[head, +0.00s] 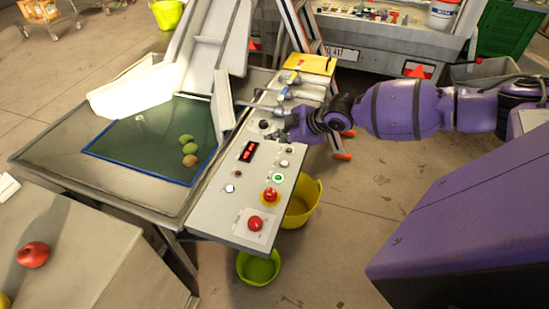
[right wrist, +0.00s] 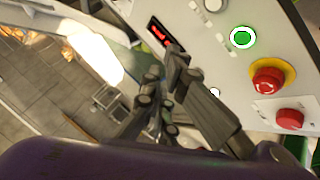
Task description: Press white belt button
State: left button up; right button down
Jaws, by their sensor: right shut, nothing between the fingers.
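The grey control panel (head: 217,208) carries several buttons. A white button (head: 230,188) sits on its left side, below the red display (head: 248,152); it also shows in the right wrist view (right wrist: 214,92), beside my fingers. A second pale button (head: 284,163) sits above the green-ringed button (head: 278,177) and shows at the top of the right wrist view (right wrist: 214,5). Labels are too small to read, so I cannot tell which is the belt button. My right gripper (head: 275,136) is shut and empty, over the panel's upper part, above the display. My left gripper is not in view.
A red emergency stop (head: 270,195) on a yellow ring and another red button (head: 255,223) are on the panel's lower part. Blue-handled valves (head: 290,78) stand behind my gripper. A green-topped belt (head: 135,142) with several fruits lies left. A yellow bucket (head: 304,205) stands right.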

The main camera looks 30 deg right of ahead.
jog(key=b, duration=0.2)
send_over(284, 163)
jog(key=a, duration=0.2)
notch_tip(284, 163, down, 6)
jog(key=shift+s+d+f, duration=0.1)
jog(key=shift+s+f, duration=0.05)
jog(key=shift+f, duration=0.1)
jog(key=shift+f+b, duration=0.45)
jog(key=shift+f, duration=0.4)
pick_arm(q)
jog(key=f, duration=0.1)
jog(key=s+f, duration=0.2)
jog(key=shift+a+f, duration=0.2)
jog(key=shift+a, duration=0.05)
pick_arm(e)
jog(key=shift+f, duration=0.1)
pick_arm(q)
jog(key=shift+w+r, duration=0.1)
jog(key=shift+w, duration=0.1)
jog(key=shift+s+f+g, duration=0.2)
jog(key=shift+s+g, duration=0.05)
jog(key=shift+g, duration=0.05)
